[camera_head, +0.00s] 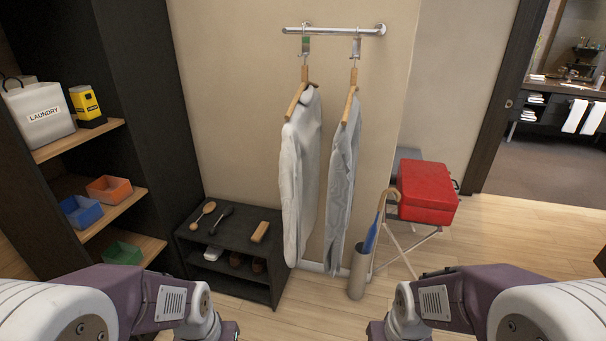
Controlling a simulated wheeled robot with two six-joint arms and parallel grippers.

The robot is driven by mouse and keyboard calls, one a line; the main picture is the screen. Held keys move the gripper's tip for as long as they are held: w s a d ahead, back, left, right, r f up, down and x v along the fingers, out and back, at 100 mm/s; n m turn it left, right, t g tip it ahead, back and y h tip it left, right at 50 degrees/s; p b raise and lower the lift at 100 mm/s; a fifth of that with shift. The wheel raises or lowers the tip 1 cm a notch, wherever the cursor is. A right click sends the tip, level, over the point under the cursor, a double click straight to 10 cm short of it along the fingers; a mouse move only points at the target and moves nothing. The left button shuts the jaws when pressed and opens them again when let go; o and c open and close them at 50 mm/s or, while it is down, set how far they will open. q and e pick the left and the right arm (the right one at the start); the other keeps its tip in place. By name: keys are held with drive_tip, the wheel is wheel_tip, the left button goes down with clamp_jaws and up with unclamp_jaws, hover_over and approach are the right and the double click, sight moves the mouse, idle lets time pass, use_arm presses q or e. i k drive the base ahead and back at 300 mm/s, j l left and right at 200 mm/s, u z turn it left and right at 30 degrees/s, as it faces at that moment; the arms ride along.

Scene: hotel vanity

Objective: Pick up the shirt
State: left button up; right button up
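Two shirts hang on wooden hangers from a metal wall rail (335,30). The left one is a white shirt (300,175) on a hanger with a green tag. The right one is a grey shirt (344,180) on a hanger with a pale tag. They hang side by side with a narrow gap at the top. My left arm comes in at the lower left and my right arm at the lower right. Both are well below and in front of the shirts, touching neither. The fingers are cut off by the bottom edge, so their opening is not shown.
A dark low shoe bench (240,238) with brushes stands left of the shirts. An umbrella stand (358,275) is at their lower right. A red suitcase (427,190) rests on a folding rack. Dark shelves with a laundry bag (40,115) and bins fill the left.

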sight(298, 179)
drive_tip(key=i+l+u, duration=0.1)
drive_tip(key=i, duration=0.3)
drive_tip(key=i+l, duration=0.3)
drive_tip(key=i+l+u, duration=0.15)
drive_tip(key=i, duration=0.3)
